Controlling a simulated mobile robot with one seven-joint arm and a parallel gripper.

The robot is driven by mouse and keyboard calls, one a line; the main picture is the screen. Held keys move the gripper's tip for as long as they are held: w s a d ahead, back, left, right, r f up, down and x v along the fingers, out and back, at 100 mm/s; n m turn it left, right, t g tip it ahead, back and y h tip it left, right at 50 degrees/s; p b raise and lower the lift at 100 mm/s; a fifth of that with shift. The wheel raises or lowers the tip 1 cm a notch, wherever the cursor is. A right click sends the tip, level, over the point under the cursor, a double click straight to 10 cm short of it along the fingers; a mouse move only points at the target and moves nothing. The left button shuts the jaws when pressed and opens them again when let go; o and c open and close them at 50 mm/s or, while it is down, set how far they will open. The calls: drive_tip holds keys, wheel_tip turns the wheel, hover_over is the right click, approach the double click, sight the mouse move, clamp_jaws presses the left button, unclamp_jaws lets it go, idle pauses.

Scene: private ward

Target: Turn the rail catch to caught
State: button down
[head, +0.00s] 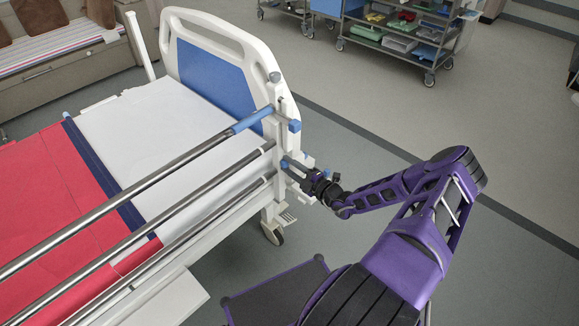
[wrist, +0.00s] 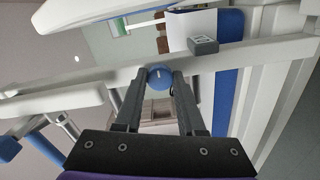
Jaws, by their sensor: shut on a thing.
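The rail catch is a round blue knob (wrist: 160,77) with a small pale mark, on the pale post at the end of the bed rail. My gripper (wrist: 160,92) has its two dark fingers on either side of the knob, shut on it. In the head view my gripper (head: 291,166) reaches the post from the right, and blue shows at its tips. The bed rail (head: 150,180) has shiny metal bars and a blue sleeve at its upper end. The exact angle of the catch is hard to read.
The bed's headboard (head: 215,70) is white with a blue panel. A blue block (head: 294,126) sticks out of the post just above my gripper. A trolley (head: 400,35) with trays stands at the back. Grey floor (head: 510,130) is clear to the right.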

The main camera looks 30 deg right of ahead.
idle(0.3)
drive_tip(key=c, duration=0.5)
unclamp_jaws()
drive_tip(key=shift+s, duration=0.1)
drive_tip(key=p+v, duration=0.1)
drive_tip(key=v, duration=1.6)
drive_tip(key=shift+s, duration=0.15)
